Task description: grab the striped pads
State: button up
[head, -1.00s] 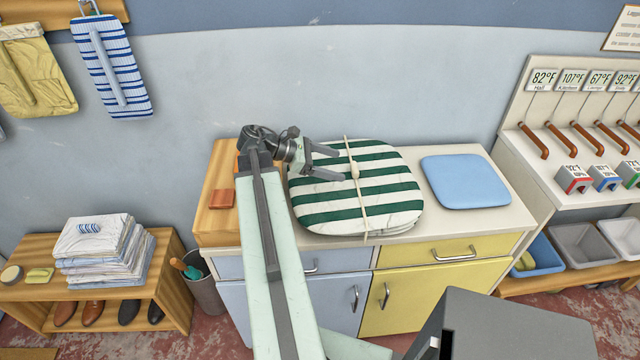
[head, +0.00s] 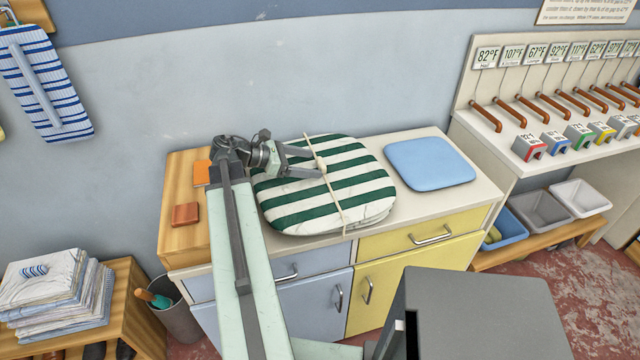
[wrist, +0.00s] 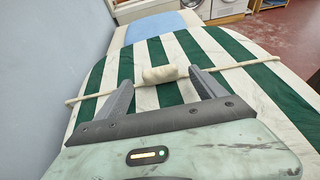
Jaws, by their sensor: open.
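The striped pads (head: 345,185) are a stack of green-and-white rounded cushions lying on the cabinet top. A cream cord (head: 334,200) runs across them with a pale toggle (head: 320,164) on it. In the wrist view the striped pads (wrist: 185,55) fill the middle, and the toggle (wrist: 160,74) lies between the fingertips. My gripper (head: 318,162) is open above the pads, its fingers pointing right with one on each side of the toggle. In the wrist view my gripper (wrist: 160,80) straddles the toggle; I cannot tell whether the fingers touch it or the cord.
A flat blue pad (head: 430,163) lies on the cabinet top (head: 395,215) to the right. Orange blocks (head: 186,214) sit on the wooden part at left. The wall is close behind. A lever rack (head: 540,90) stands at right, and folded linens (head: 55,290) lie at lower left.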

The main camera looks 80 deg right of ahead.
jog(key=shift+x, duration=1.05)
grip_shut()
jog(key=shift+r, duration=0.1)
notch_tip(320, 180, up, 10)
jog(key=p, duration=1)
